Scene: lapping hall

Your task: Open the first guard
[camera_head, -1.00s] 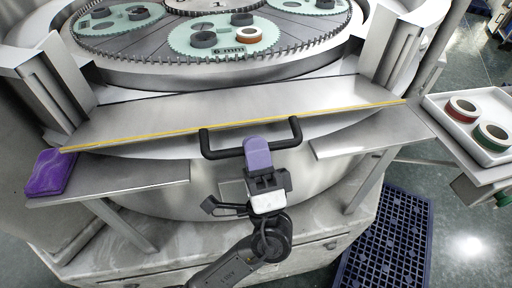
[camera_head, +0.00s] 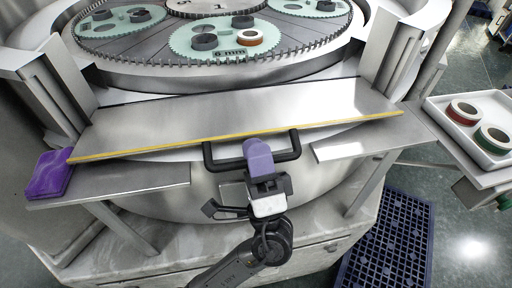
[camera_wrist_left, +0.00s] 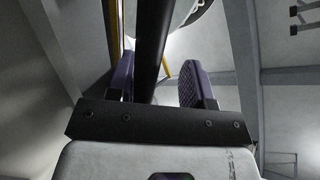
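The guard is a flat metal panel (camera_head: 240,112) with a yellow front edge, lying in front of the toothed plate. Its black bar handle (camera_head: 223,163) sticks out toward me below that edge. My left gripper (camera_head: 259,158), with purple fingers, is at the middle of the handle. In the left wrist view the handle (camera_wrist_left: 152,45) runs between the two fingers (camera_wrist_left: 157,84). It is close to the left finger, and a clear gap shows to the right finger, so the gripper looks open around the bar. My right gripper is not in view.
A white tray (camera_head: 437,104) with red and green rings stands at right. A blue grated mat (camera_head: 388,240) lies on the floor.

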